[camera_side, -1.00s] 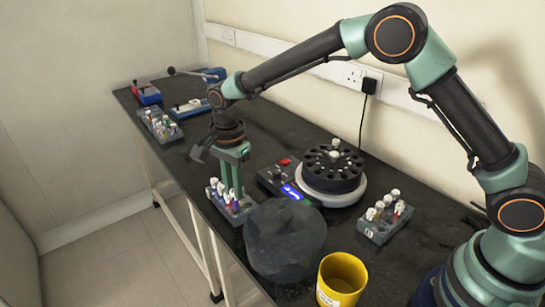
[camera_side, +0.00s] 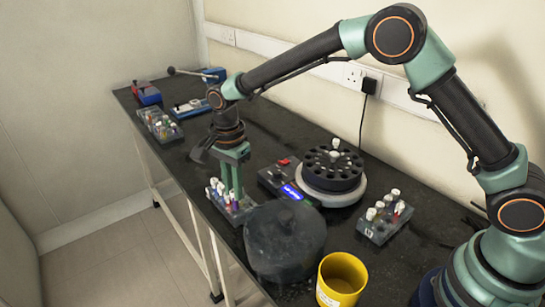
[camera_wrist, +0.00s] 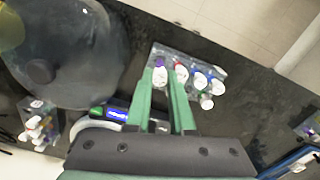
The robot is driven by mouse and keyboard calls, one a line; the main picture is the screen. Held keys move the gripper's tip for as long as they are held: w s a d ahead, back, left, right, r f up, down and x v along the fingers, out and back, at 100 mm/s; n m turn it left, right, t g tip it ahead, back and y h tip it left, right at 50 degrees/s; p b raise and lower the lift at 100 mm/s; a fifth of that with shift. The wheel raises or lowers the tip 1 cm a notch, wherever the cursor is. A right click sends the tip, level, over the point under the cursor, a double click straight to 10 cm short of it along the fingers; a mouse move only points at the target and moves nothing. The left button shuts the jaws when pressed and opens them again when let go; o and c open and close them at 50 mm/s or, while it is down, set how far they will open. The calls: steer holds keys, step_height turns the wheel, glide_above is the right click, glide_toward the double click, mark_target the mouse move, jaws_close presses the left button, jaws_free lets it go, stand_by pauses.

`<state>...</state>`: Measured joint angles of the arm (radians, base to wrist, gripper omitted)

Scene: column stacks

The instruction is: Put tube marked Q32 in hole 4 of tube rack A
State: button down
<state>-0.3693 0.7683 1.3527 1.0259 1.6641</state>
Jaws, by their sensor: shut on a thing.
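My gripper (camera_side: 234,190) is low over a small grey tube rack (camera_side: 238,216) near the front edge of the bench. Several capped tubes stand in this rack. In the wrist view, my gripper (camera_wrist: 166,76) has its fingertips on either side of a white-capped tube (camera_wrist: 160,78) at the end of the rack (camera_wrist: 212,64), and it is shut on it. The other caps there are close beside the fingers. The cap marks are too small to read, so I cannot tell which tube is Q32 or whether this rack is A.
A round dark rotor (camera_side: 333,172) stands behind, with a small box with a lit display (camera_side: 291,191) beside it. A smoky dome lid (camera_side: 285,242) and a yellow cup (camera_side: 341,281) are near the front. Other tube racks stand at right (camera_side: 378,232) and far left (camera_side: 172,137).

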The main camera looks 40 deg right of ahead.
steer(key=shift+f, duration=0.85)
stand_by(0.8)
steer(key=shift+f, duration=0.35)
steer(key=shift+f, duration=0.3)
steer(key=shift+c, duration=2.1)
jaws_free()
steer(key=shift+w+r, duration=0.1)
steer(key=shift+r, duration=2.9)
